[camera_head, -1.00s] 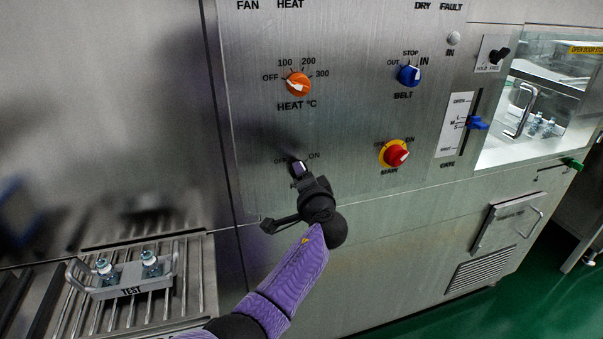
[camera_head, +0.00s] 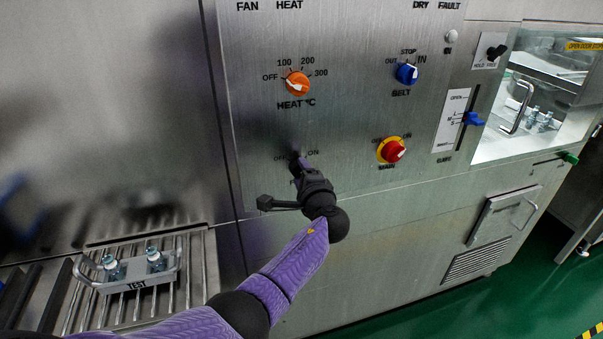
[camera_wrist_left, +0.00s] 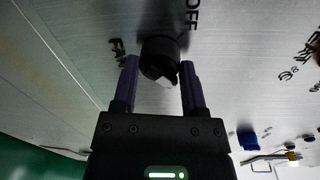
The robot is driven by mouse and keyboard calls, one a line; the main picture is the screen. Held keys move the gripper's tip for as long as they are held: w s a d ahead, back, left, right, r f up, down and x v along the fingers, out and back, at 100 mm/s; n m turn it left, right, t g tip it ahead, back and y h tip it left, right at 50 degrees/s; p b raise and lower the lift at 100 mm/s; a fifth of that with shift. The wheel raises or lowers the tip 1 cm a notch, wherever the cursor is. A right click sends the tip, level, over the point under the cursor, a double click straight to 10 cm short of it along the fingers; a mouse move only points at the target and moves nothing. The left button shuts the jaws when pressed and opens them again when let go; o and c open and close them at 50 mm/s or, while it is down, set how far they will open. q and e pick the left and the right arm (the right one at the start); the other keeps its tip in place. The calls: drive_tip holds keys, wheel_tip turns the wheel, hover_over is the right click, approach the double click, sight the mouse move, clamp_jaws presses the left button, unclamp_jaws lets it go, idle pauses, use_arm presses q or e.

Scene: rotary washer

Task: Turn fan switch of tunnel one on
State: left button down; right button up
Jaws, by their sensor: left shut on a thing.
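The fan switch (camera_wrist_left: 160,55) is a round black knob with a white pointer mark, on the steel panel. In the left wrist view it sits between the two purple fingers of my left gripper (camera_wrist_left: 159,88), which is shut on it. "FAN" and "OFF" lettering shows beside the knob. In the head view my left gripper (camera_head: 299,163) is at the knob below the orange heat knob (camera_head: 297,84), and mostly hides it. The pointer's exact setting is unclear. My right gripper is not in view.
A blue belt knob (camera_head: 407,74), a red and yellow main switch (camera_head: 392,150) and a blue gate slider (camera_head: 473,118) are to the right on the panel. A test tray (camera_head: 135,283) with two small bottles sits on the roller rack at lower left.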

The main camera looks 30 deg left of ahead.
use_arm(q)
drive_tip(key=shift+f, duration=0.1)
drive_tip(key=shift+c, duration=0.7)
unclamp_jaws()
drive_tip(key=p+v, duration=0.2)
drive_tip(key=v, duration=0.8)
drive_tip(key=shift+p, duration=0.3)
